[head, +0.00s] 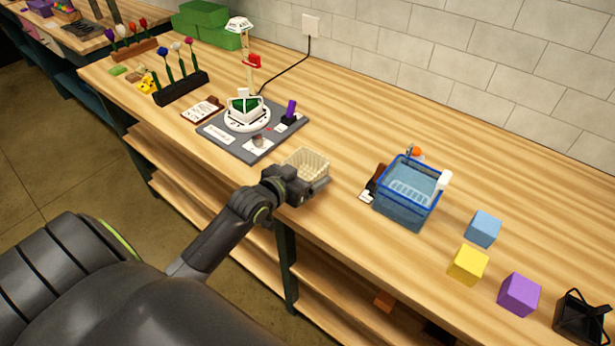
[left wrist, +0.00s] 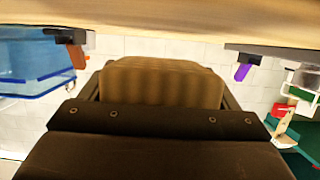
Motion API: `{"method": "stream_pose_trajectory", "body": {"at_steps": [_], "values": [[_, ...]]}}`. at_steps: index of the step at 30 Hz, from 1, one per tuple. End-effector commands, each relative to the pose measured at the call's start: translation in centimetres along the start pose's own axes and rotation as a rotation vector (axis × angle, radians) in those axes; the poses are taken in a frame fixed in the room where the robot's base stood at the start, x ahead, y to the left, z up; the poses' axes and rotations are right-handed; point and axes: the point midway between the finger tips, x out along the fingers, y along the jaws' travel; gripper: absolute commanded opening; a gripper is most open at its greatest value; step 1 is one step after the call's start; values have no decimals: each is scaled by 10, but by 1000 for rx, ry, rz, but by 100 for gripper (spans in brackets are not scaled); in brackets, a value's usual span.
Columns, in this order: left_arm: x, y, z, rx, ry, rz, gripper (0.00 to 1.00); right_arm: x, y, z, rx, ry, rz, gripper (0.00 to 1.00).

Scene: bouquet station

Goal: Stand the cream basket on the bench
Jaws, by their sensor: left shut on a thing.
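The cream basket (head: 308,160) is at the front edge of the bench (head: 345,150), between the grey mat and the blue basket. It looks upright, with its open top facing up. My left gripper (head: 308,180) is shut on the cream basket from the front side. In the left wrist view the basket (left wrist: 162,84) fills the space between the fingers, as a ribbed tan shape. The gripper hides the basket's lower part, and I cannot tell whether its base touches the bench. My right gripper is in neither view.
A grey mat (head: 232,148) with a white turntable lies to the left. A blue basket (head: 405,205) stands to the right, then blue, yellow and purple blocks (head: 519,294). A black holder (head: 582,320) is at the far right. The bench behind the cream basket is clear.

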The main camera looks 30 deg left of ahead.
Motion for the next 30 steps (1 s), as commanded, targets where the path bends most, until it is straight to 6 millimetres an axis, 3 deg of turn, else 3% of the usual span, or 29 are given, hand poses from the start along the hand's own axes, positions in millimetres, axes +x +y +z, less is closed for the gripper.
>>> {"method": "stream_pose_trajectory", "body": {"at_steps": [6, 17, 18, 21, 30], "values": [[8, 0, 26, -1, -1, 0, 58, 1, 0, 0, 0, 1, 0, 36], [9, 0, 30, 0, 0, 0, 58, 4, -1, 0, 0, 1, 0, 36], [9, 0, 30, 0, -1, -1, 84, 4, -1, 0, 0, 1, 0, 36], [9, 0, 29, 0, -1, -1, 97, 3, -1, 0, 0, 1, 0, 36], [8, 0, 27, 1, -1, 0, 100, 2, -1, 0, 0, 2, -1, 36]]}}
